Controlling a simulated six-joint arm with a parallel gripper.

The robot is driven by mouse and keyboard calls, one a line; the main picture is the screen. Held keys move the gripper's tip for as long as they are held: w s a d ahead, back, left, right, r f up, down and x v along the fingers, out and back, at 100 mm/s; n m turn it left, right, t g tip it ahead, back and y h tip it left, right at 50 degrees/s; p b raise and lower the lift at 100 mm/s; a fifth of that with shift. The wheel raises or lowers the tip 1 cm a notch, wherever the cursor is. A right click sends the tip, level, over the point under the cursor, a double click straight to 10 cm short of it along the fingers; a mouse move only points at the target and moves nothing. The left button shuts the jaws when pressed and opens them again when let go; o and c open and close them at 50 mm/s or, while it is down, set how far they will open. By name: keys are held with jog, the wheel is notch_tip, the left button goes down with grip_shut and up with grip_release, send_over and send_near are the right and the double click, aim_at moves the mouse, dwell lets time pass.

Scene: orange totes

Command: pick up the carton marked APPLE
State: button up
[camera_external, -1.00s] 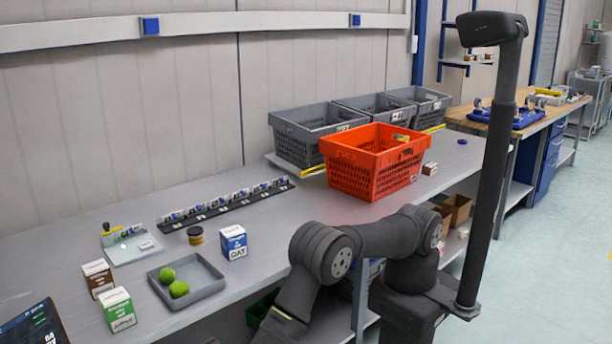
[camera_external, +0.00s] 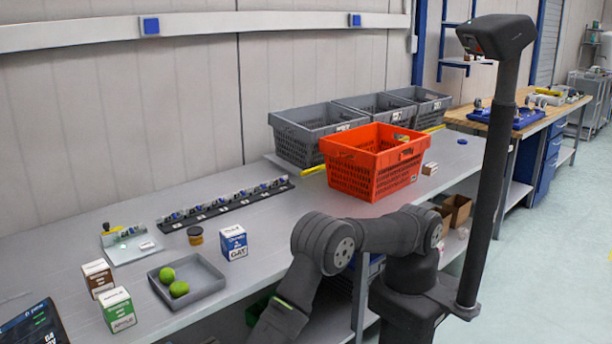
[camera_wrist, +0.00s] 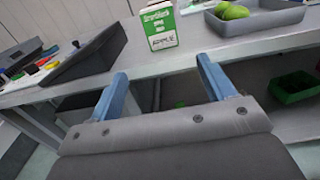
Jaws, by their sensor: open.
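The carton marked APPLE (camera_external: 119,309) is green and white and stands upright near the front edge of the bench, at the lower left of the external view. In the wrist view the APPLE carton (camera_wrist: 159,26) stands at the top centre, ahead of my gripper and apart from it. My gripper (camera_wrist: 161,75) shows two blue fingers spread apart with nothing between them. Its fingers are out of the external view, below the frame, where only the arm shows.
A grey tray (camera_external: 212,289) with two green balls stands right of the carton. A brown-and-white carton (camera_external: 98,278) is just behind it, and a blue carton (camera_external: 233,242) stands farther right. A dark tablet (camera_external: 35,327) lies to the left. An orange tote (camera_external: 345,178) stands farther along.

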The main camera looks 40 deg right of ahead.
notch_tip(320, 180, up, 21)
jog(key=n+g+y, duration=0.7)
jog(key=n+y, duration=0.1)
jog(key=n, duration=0.2)
send_over(104, 314)
jog(key=d, duration=0.4)
notch_tip(104, 314, down, 4)
jog(key=r, duration=0.1)
jog(key=d+r+n+g+y, duration=0.2)
jog(key=d+n+g+y, duration=0.45)
jog(key=d+g, duration=0.75)
jog(key=f, duration=0.3)
jog(key=d+f+n+t+h, duration=0.1)
jog(key=f, duration=0.2)
jog(key=f+t, duration=0.1)
jog(key=f, duration=0.3)
jog(key=shift+w+d+n+h, duration=0.25)
jog(key=shift+w, duration=0.1)
jog(key=shift+f, duration=0.4)
jog(key=shift+a+f, duration=0.25)
jog(key=shift+a, duration=0.05)
jog(key=x, duration=1.6)
jog(key=shift+w+a+f, duration=0.1)
jog(key=shift+w+a, duration=0.25)
jog(key=shift+a, duration=0.05)
jog(key=shift+t, duration=0.3)
jog(key=shift+c, duration=0.2)
